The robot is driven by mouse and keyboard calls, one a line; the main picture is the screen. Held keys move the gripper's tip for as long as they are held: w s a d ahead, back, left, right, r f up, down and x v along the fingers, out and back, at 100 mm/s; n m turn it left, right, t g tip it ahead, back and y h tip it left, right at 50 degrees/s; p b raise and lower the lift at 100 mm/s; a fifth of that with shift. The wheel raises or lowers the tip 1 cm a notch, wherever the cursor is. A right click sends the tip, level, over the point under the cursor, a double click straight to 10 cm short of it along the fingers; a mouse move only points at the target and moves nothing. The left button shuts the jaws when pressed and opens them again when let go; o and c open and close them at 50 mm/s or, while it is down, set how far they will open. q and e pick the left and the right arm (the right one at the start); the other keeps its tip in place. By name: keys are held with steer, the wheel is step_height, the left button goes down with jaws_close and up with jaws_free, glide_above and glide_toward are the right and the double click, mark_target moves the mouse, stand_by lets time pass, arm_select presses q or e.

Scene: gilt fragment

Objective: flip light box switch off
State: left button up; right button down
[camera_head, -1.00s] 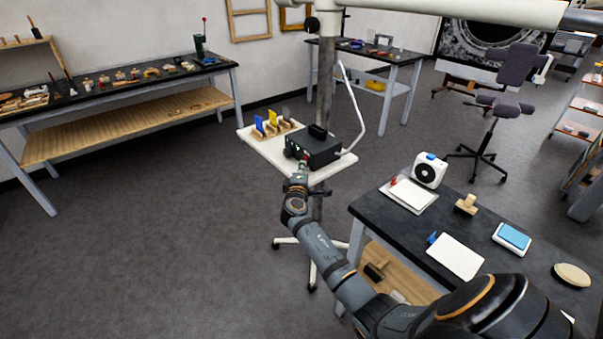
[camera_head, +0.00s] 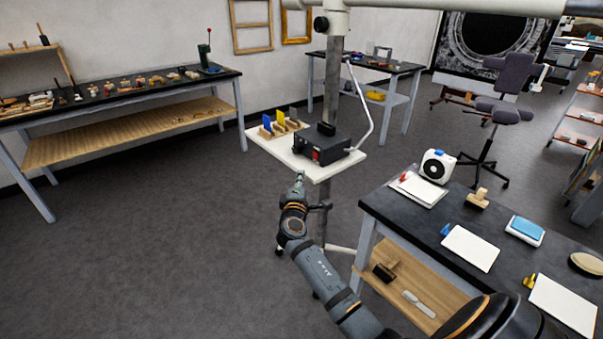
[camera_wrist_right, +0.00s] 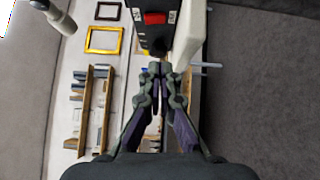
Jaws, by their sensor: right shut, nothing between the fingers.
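The black light box (camera_head: 325,146) stands on a small white shelf on a pole. Its front panel carries a red switch (camera_head: 315,155). In the right wrist view the red switch (camera_wrist_right: 155,17) is close up at the top, between small white labels I cannot read. My right gripper (camera_head: 299,179) is shut and empty, just in front of and below the shelf's front edge. In the wrist view its fingertips (camera_wrist_right: 158,68) are together, apart from the switch. The switch's exact tilt is too small to tell. My left gripper is not in view.
The white shelf (camera_head: 316,174) also holds blue and yellow pieces (camera_head: 275,124) in wooden holders. A pole (camera_head: 332,82) rises behind the box, with a thin white curved arm beside it. A dark table (camera_head: 408,222) with several items stands at right. The floor at left is clear.

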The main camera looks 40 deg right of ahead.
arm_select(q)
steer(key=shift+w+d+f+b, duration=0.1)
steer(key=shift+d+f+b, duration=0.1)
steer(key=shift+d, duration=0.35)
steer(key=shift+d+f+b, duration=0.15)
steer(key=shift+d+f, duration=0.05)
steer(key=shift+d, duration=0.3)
arm_select(e)
steer(key=v, duration=0.5)
steer(key=shift+s+d+f, duration=0.1)
steer(key=shift+d+f, duration=0.05)
steer(key=shift+f, duration=0.1)
